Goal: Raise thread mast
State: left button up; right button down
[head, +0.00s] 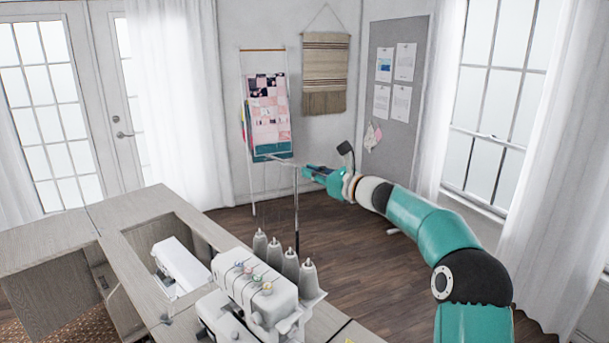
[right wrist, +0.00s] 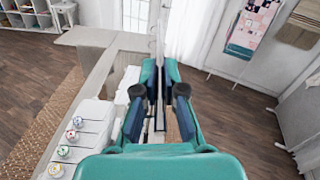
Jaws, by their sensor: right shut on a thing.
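The thread mast (head: 297,215) is a thin upright metal pole behind the white overlock machine (head: 255,290), with a thin crossbar at its top. Faint threads run up toward the crossbar from several grey cones (head: 291,264) at the machine's back. My right gripper (head: 307,172) is at the upper end of the mast, coming from the right, and is shut on it. In the right wrist view the mast (right wrist: 161,35) rises between the fingers of my right gripper (right wrist: 158,90). The fingers hide part of the pole. My left gripper is not in view.
The machine stands on a wooden sewing cabinet (head: 75,233) with a well holding a second white machine (head: 178,268). A quilt rack (head: 270,115) stands by the back wall. Open floor lies behind the cabinet and below my right arm.

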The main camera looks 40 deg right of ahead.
jog(key=shift+r, duration=0.4)
jog(key=c, duration=1.3)
grip_release()
jog(key=shift+a, duration=0.2)
jog(key=shift+o, duration=0.2)
jog(key=shift+d+f, duration=0.1)
jog(key=shift+f, duration=0.1)
jog(key=s+d, duration=0.1)
jog(key=s, duration=1.1)
jog(key=shift+d, duration=0.15)
jog(key=shift+f, duration=0.1)
